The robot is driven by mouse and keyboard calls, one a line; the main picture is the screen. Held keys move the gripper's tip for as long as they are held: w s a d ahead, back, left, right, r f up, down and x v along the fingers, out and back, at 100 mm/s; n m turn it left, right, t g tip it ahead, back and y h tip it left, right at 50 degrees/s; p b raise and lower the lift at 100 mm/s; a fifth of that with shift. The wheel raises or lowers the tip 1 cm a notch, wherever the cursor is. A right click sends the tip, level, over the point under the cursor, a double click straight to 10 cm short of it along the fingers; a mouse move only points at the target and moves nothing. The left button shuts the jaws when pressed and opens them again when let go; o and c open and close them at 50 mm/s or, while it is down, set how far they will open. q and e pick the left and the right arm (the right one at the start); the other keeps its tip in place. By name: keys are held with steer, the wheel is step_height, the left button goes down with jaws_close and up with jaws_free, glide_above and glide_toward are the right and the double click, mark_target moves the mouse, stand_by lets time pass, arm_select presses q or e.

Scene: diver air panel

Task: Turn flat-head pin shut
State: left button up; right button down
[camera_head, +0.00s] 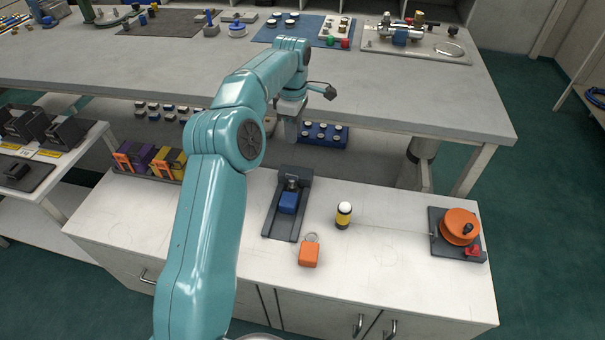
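My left arm comes in from the bottom left and bends over the white cabinet. Its grey gripper (291,135) points down beyond the cabinet's back edge, above and behind a dark tray (272,222). The gripper is small here and I cannot tell whether its fingers are open or shut; I see nothing held in it. The tray holds a blue block (288,202) with a small metal fitting (291,184) at its far end. I cannot make out for certain which part is the flat-head pin. My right gripper is not in view.
On the cabinet top (375,270) are a black-and-yellow cylinder with a white top (343,215), an orange tag with a ring (309,253) and an orange reel (460,227) on a dark base. A long grey workbench (430,95) with fittings stands behind.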

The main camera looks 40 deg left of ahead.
mark_target(291, 175)
arm_select(q)
steer(key=f+b, duration=0.1)
steer(key=f, duration=0.4)
steer(key=f+b, duration=0.1)
steer(key=f, duration=0.5)
steer(key=f+b, duration=0.1)
steer(key=f, duration=0.5)
steer(key=shift+s+a, duration=0.35)
steer(key=shift+a, duration=0.05)
jaws_close()
